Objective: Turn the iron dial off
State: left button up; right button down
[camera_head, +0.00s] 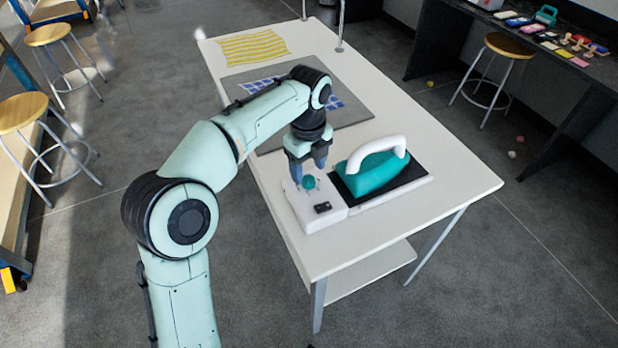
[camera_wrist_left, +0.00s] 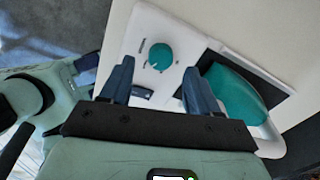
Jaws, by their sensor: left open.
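The iron dial (camera_head: 309,182) is a small round teal knob on top of the white iron base (camera_head: 318,217). In the left wrist view the dial (camera_wrist_left: 160,56) shows from above, between and just beyond the fingertips. My left gripper (camera_head: 308,178) points down over the base with its fingers apart. In the left wrist view the gripper (camera_wrist_left: 155,78) is open with nothing between its fingers; whether it touches the dial I cannot tell. The teal iron (camera_head: 373,174) with a white handle rests on the dark pad beside the dial, close to the right finger in the wrist view.
The white table (camera_head: 440,180) has free room right of the iron. A grey mat (camera_head: 355,112) with blue-patterned cloth and a yellow striped cloth (camera_head: 252,46) lie farther back. A black counter (camera_head: 545,60) with small items and several stools (camera_head: 500,47) stand apart.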

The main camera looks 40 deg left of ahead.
aim_at(309, 179)
pick_arm(q)
jog(key=shift+f+b, duration=0.3)
jog(key=shift+f, duration=1.4)
jog(key=c, duration=1)
jog(key=shift+c, duration=0.2)
